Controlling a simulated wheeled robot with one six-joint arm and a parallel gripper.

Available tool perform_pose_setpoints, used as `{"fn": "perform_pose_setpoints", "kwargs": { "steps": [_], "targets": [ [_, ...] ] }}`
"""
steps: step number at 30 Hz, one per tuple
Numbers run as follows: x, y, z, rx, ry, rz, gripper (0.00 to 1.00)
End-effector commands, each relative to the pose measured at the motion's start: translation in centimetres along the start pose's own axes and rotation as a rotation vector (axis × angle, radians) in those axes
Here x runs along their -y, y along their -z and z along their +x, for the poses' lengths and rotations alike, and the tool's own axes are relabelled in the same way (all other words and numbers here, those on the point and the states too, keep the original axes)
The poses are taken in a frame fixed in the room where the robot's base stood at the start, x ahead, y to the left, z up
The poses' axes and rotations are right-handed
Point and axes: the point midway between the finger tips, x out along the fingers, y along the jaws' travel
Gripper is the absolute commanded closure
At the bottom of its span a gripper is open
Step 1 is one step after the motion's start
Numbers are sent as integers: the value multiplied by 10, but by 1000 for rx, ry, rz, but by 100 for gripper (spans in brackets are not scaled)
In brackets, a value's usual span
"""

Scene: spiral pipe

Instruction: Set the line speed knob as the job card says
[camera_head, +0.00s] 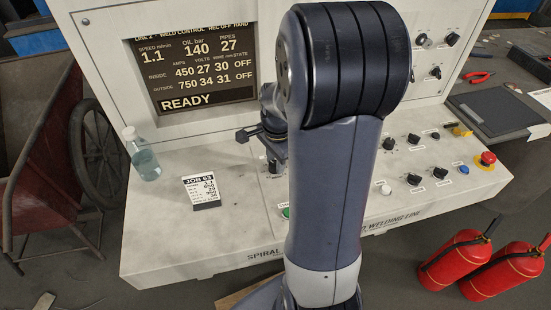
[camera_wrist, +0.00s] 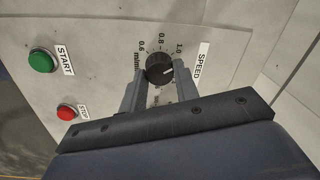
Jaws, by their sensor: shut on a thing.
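The black line speed knob (camera_wrist: 158,68) is in the wrist view, beside a SPEED label and a dial marked 0.6, 0.8 and 1.0. Its white pointer mark faces right, past the 1.0 mark. My gripper (camera_wrist: 161,82) is shut on the knob, one finger on each side. In the head view my gripper (camera_head: 268,143) is low over the console, mostly behind my arm. The job card (camera_head: 201,190), headed JOB 63, stands on the left of the console; its small figures are hard to read. The screen (camera_head: 193,65) shows speed 1.1 m/min and READY.
A green START button (camera_wrist: 42,60) and a red STOP button (camera_wrist: 67,112) are left of the knob. A clear bottle (camera_head: 143,157) stands at the console's left. More knobs and a red emergency button (camera_head: 486,159) are on the right. Two fire extinguishers (camera_head: 455,257) stand front right.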

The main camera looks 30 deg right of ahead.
Motion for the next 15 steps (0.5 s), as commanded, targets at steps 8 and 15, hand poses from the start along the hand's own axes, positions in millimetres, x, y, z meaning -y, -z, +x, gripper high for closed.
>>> {"fn": "perform_pose_setpoints", "kwargs": {
  "steps": [8, 15],
  "targets": [
    [0, 0, 0, -8, 2, 129, 93],
    [0, 0, 0, -10, 2, 174, 93]
  ]
}}
